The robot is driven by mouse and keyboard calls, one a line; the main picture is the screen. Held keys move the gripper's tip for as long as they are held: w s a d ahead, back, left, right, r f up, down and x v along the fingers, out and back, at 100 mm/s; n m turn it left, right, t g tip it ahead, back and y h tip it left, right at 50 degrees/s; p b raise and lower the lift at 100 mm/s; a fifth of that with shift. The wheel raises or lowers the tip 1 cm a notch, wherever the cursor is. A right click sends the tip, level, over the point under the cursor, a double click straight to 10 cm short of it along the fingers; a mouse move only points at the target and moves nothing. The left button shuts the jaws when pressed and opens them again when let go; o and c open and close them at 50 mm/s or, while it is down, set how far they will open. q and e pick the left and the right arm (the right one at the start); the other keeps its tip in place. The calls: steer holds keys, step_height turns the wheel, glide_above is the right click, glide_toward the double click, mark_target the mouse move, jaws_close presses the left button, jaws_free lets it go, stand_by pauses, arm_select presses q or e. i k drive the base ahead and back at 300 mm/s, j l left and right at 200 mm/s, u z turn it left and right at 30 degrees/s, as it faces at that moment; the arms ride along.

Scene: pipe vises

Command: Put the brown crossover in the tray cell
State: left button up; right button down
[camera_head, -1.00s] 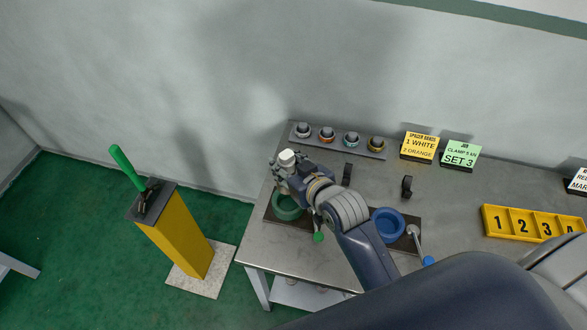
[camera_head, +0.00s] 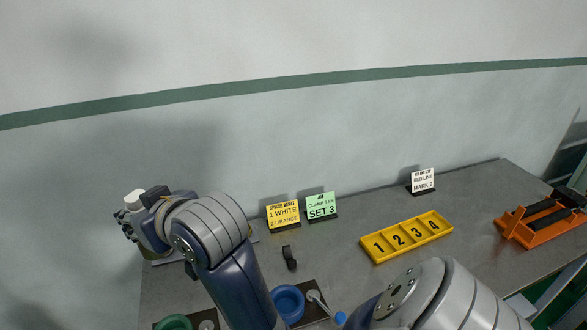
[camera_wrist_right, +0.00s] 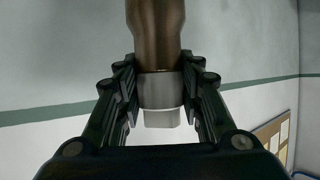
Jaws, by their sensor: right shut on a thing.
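The brown crossover (camera_wrist_right: 157,35) is held between the fingers of my right gripper (camera_wrist_right: 162,100) in the right wrist view. It is a brown cylinder with a grey collar and a paler end, and the fingers close around the collar. The yellow tray (camera_head: 372,259) lies on the bench right of the gripper, with cells marked 1 to 4 that look empty. My left gripper is out of view.
A blue ring-shaped vise (camera_head: 288,301) and a green one (camera_head: 175,323) stand at the bench front. A black stand (camera_head: 289,257), a yellow sign (camera_head: 283,214), a green sign (camera_head: 321,205) and a white sign (camera_head: 423,181) stand behind. An orange fixture (camera_head: 540,229) is far right.

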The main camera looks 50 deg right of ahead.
mark_target(416, 232)
steer(key=z, duration=0.95)
steer(key=l+z, duration=0.25)
steer(key=z, duration=0.2)
steer(key=i+l+z, duration=0.1)
steer(key=z, duration=0.35)
steer(key=i+l, duration=0.2)
steer(key=l, duration=0.15)
steer(key=i+l, duration=0.2)
steer(key=l, duration=0.15)
